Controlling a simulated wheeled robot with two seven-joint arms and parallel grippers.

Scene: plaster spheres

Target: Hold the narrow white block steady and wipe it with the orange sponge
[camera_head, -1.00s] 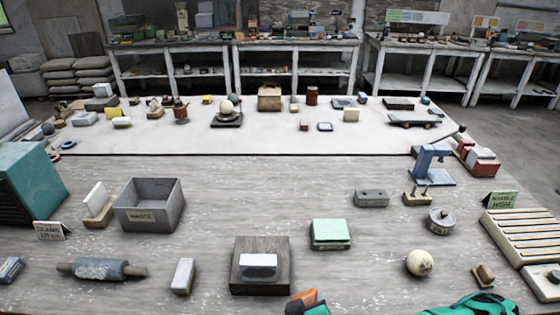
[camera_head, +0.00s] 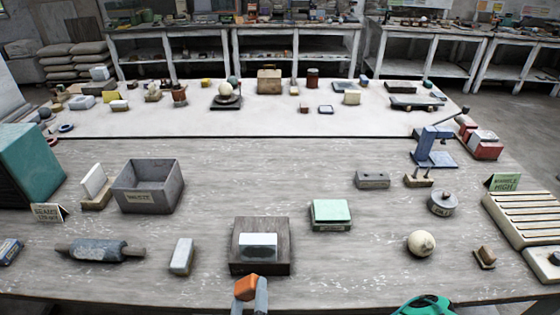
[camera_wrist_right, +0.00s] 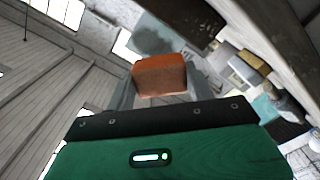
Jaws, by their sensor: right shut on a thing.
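My right gripper (camera_head: 248,293) is shut on the orange sponge (camera_head: 246,286), just in front of the dark wooden base (camera_head: 245,267). The sponge also shows between the fingers in the right wrist view (camera_wrist_right: 160,76). A white block (camera_head: 258,241) lies on that base, apart from the sponge. A narrow pale block (camera_head: 182,255) stands by itself on the table to the left of the base. I cannot tell for sure which of these two is the narrow white block. My left gripper is out of view.
A grey box (camera_head: 148,190) stands behind the pale block, with a grey roller (camera_head: 98,250) to its left. A green-topped block (camera_head: 331,213) and a cream sphere (camera_head: 421,243) are to the right. The table between the sphere and the base is clear.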

